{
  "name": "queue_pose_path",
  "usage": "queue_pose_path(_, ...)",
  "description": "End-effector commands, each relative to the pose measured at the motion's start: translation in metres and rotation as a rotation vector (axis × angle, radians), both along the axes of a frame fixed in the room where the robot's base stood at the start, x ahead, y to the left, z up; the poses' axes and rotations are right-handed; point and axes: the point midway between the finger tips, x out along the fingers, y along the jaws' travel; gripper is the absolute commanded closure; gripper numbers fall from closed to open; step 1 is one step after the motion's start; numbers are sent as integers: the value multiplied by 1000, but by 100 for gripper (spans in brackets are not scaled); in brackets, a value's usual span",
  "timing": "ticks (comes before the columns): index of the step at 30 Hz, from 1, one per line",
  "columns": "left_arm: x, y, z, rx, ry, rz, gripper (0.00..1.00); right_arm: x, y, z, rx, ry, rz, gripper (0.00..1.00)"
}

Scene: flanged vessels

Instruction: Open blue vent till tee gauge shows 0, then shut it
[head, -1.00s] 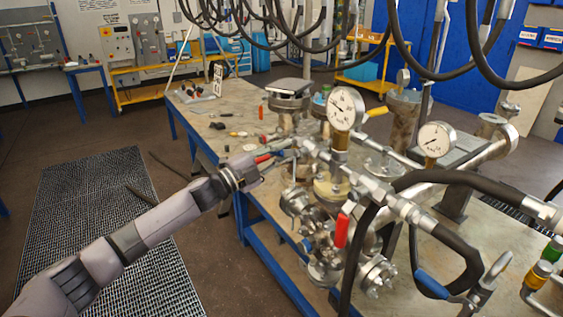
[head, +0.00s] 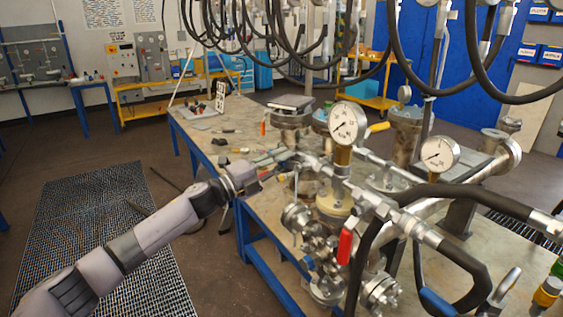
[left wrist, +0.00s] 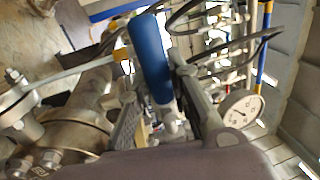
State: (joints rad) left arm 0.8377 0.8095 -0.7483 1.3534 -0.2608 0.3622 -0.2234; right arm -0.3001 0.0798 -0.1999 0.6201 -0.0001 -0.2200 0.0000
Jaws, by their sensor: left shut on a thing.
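My left gripper (head: 275,163) reaches in from the left to the pipework on the near vessel. In the left wrist view a blue handle (left wrist: 150,58) stands between the two fingers (left wrist: 160,112), and the gripper is shut on it. In the head view this handle is hidden by the gripper. A round white gauge (head: 347,123) stands on the pipework just right of the gripper, its needle pointing to the lower left. A second gauge (head: 440,154) stands further right, its needle also to the lower left. I cannot tell surely which is the tee gauge. My right gripper is not in view.
A red lever (head: 345,247) hangs below the near gauge. Another blue lever (head: 440,305) is at the bottom right. Black hoses (head: 455,190) cross the right side.

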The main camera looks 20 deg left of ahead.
Motion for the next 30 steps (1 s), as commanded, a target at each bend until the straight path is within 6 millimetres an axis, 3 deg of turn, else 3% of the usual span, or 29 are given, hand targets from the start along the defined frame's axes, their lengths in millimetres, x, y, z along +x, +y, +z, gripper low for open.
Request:
queue_pose_path(2,0,0,0,4,-2,-1,100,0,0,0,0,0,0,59)
queue_pose_path(3,0,0,0,4,-2,-1,82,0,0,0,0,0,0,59)
queue_pose_path(12,0,0,0,1,-1,-1,62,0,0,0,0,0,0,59)
queue_pose_path(23,-3,2,-1,0,1,1,61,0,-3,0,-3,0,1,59)
queue_pose_path(30,-32,26,-11,2,5,2,61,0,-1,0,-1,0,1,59)
